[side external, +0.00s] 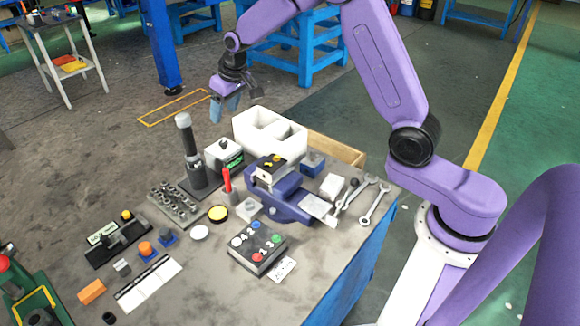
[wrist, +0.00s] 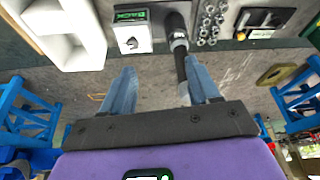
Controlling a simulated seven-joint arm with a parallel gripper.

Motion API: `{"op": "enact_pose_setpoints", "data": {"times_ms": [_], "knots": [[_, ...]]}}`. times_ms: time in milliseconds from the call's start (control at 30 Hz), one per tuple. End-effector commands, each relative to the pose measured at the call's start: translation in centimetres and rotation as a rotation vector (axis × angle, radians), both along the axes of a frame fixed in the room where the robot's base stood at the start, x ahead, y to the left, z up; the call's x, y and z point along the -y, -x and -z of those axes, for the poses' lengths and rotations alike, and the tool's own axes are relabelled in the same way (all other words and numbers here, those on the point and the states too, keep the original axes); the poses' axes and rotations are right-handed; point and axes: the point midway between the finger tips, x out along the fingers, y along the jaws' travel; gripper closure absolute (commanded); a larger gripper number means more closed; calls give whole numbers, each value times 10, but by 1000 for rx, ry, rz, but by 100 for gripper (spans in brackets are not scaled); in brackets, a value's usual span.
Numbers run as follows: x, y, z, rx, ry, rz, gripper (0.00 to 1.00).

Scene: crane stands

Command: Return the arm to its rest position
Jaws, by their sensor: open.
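My purple arm reaches over the cluttered table (side external: 330,262) from the right. My gripper (side external: 225,108) hangs above the table's far edge, clear of everything, with its blue fingers pointing down. In the wrist view, my gripper (wrist: 155,95) shows its two blue fingers spread wide with nothing between them. The black post with a grey head (side external: 186,140) stands a little below and left of it. The white box with a dark knob (side external: 223,153) sits below it on the table; it also shows in the wrist view (wrist: 131,36), beyond the fingers.
A white divided bin (side external: 270,133) stands at the back of the table. A blue vise (side external: 285,195), a button box (side external: 257,250), wrenches (side external: 374,203) and a socket tray (side external: 174,203) fill the table. Blue stools (side external: 300,45) and a blue post (side external: 162,45) stand on the floor behind.

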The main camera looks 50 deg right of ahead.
Motion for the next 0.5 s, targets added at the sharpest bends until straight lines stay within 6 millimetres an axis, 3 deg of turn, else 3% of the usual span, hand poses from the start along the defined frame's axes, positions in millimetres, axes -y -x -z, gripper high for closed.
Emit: {"op": "enact_pose_setpoints", "data": {"times_ms": [200, 500], "knots": [[-44, 57, -19, -47, 8, -152, 39], [-79, 150, -36, -110, 32, -356, 39]]}}
